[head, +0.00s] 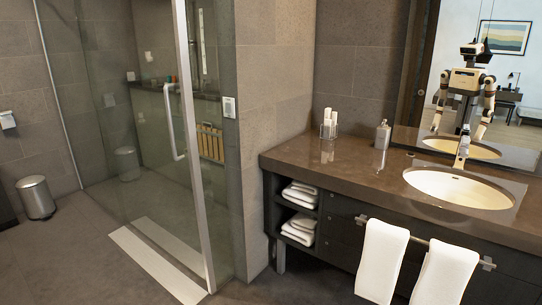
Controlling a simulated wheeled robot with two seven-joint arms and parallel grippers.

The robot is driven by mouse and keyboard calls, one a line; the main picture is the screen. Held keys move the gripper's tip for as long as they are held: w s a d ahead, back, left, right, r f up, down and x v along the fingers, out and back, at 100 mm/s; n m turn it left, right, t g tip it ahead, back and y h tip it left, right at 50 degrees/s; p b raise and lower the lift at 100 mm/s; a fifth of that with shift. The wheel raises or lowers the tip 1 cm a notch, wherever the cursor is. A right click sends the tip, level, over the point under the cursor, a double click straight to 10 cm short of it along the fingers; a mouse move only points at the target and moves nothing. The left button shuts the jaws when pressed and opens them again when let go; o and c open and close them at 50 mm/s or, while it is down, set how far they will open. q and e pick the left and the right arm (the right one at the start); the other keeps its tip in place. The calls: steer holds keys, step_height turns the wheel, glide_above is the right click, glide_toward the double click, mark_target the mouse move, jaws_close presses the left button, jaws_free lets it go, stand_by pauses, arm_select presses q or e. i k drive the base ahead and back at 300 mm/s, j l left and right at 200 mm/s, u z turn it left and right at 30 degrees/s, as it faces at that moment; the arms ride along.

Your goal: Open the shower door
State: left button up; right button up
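The shower door (150,150) is a tall clear glass panel at the left of the head view. A metal upright (195,150) runs along its right side down to the floor. A vertical bar handle (170,120) is on the glass just left of this upright. The door appears shut, with no clear gap showing, though the see-through glass makes this hard to judge. Neither of my grippers shows directly. A small robot reflection (464,85) with two arms is in the mirror, too small to tell the grippers' state.
A vanity counter (345,165) with a sink (458,188), soap bottle (382,134) and hanging towels (381,262) fills the right. A tiled wall (275,110) stands between it and the shower. A metal bin (36,198) is far left. The floor before the glass looks clear.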

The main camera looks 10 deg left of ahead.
mark_target(167, 86)
steer(key=i+j+u, duration=0.2)
steer(key=i+u, duration=0.3)
steer(key=i+j+u, duration=0.1)
steer(key=i+u, duration=0.35)
steer(key=i+l+u, duration=0.1)
steer(key=i+u, duration=0.4)
steer(key=k, duration=0.1)
